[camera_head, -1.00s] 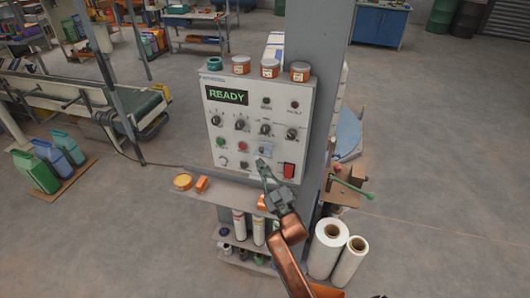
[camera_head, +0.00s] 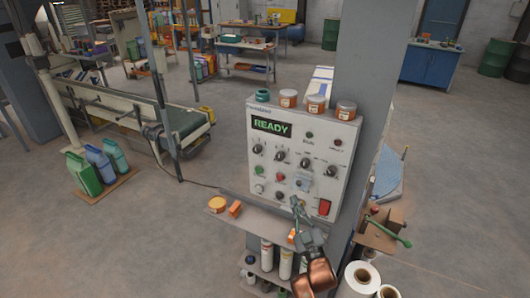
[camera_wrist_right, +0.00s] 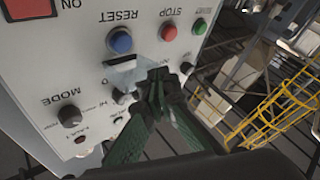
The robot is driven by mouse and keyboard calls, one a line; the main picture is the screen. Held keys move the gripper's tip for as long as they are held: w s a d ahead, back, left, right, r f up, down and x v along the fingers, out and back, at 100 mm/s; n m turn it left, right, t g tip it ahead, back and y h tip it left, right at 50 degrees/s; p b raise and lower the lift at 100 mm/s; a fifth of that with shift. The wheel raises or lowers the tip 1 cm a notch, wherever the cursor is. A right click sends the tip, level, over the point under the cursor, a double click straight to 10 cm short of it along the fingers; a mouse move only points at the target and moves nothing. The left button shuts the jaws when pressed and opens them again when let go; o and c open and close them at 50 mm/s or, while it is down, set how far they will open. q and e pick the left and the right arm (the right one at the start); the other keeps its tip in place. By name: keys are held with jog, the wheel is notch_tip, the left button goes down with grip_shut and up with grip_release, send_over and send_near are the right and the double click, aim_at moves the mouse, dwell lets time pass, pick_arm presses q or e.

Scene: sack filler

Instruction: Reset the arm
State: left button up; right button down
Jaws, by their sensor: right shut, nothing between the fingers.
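A grey control panel (camera_head: 330,157) on a post shows a lit green READY display (camera_head: 271,127), knobs and buttons. My right gripper (camera_head: 297,202) is in front of its lower part, fingers shut and empty. In the right wrist view the panel appears upside down. There the shut fingertips (camera_wrist_right: 171,77) lie close to its face, near a small knob and below a blue button (camera_wrist_right: 120,41) labelled RESET. I cannot tell whether they touch the panel. A red button (camera_wrist_right: 169,33) labelled STOP and a green button (camera_wrist_right: 199,26) sit beside the blue one. My left gripper is out of view.
A shelf (camera_head: 255,216) below holds an orange tin (camera_head: 217,204). White rolls (camera_head: 362,277) stand at lower right, near a green-handled lever (camera_head: 390,230). A conveyor (camera_head: 180,122) is at left. Open floor lies between.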

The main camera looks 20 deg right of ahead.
notch_tip(320, 180, down, 38)
jog(key=s+a+g+y, duration=0.1)
jog(key=s+a+g, duration=0.1)
jog(key=g, duration=0.5)
jog(key=s+a+f+m+g, duration=0.1)
jog(key=s+f+g, duration=0.1)
jog(key=s+f, duration=0.45)
jog(key=s+f+g, duration=0.2)
jog(key=s+f, duration=0.1)
jog(key=f, duration=0.6)
jog(key=s+f+m+g+y+b, duration=0.1)
jog(key=s+f+g, duration=0.3)
jog(key=s+f, duration=1.3)
jog(key=s+f+g, duration=0.2)
jog(key=s+f, duration=0.2)
jog(key=s, duration=1)
jog(key=s+f+g, duration=0.3)
jog(key=s+f, duration=0.2)
jog(key=s, duration=0.9)
jog(key=shift+f+m, duration=0.15)
jog(key=shift+m, duration=0.25)
jog(key=shift+w, duration=0.1)
